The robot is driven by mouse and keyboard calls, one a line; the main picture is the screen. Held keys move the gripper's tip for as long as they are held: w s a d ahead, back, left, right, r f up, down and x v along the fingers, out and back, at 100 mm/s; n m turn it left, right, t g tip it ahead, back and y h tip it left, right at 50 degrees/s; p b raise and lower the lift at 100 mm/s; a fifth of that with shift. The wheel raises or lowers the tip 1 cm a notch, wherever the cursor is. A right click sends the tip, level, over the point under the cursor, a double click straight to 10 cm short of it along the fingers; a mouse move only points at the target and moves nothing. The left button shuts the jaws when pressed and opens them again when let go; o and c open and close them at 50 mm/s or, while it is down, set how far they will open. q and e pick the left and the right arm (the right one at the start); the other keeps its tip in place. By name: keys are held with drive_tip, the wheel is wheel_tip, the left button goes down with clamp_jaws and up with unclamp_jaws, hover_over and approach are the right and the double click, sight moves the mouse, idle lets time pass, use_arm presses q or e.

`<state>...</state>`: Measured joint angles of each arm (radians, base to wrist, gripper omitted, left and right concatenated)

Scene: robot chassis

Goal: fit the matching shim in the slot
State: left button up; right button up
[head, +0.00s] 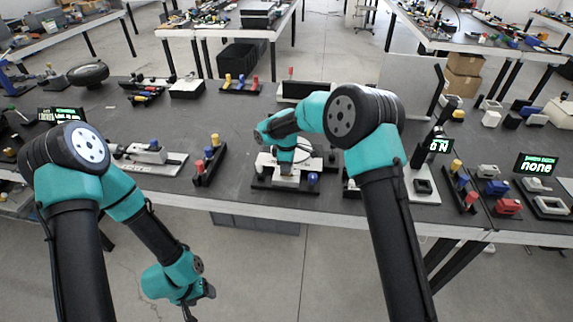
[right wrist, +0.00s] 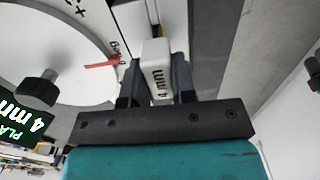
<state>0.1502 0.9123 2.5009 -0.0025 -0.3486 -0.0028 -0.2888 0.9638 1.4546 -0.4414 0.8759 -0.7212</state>
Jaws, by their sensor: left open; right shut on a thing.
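My right gripper (head: 287,172) is low over a fixture with a round white dial (head: 312,153) at the table's front middle. In the right wrist view it is shut on a white shim (right wrist: 157,68) marked "4 mm". The dial (right wrist: 45,45) with a red pointer (right wrist: 101,64) lies left of the shim. A dark display (right wrist: 28,122) reads "4 mm" in part. The slot cannot be made out, and whether the shim touches the fixture cannot be told. My left gripper (head: 200,302) is open and empty, hanging in front of the table.
A rack with coloured knobs (head: 208,163) stands left of the fixture. A white device on a plate (head: 150,155) is farther left. To the right are a dark display (head: 440,146), another reading "none" (head: 536,165), and several coloured blocks.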

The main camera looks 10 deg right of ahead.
drive_tip(key=shift+f, duration=0.6)
drive_tip(key=o, duration=1)
wheel_tip(320, 180, up, 18)
drive_tip(key=shift+f, duration=0.25)
drive_tip(key=shift+f, duration=0.1)
idle(0.4)
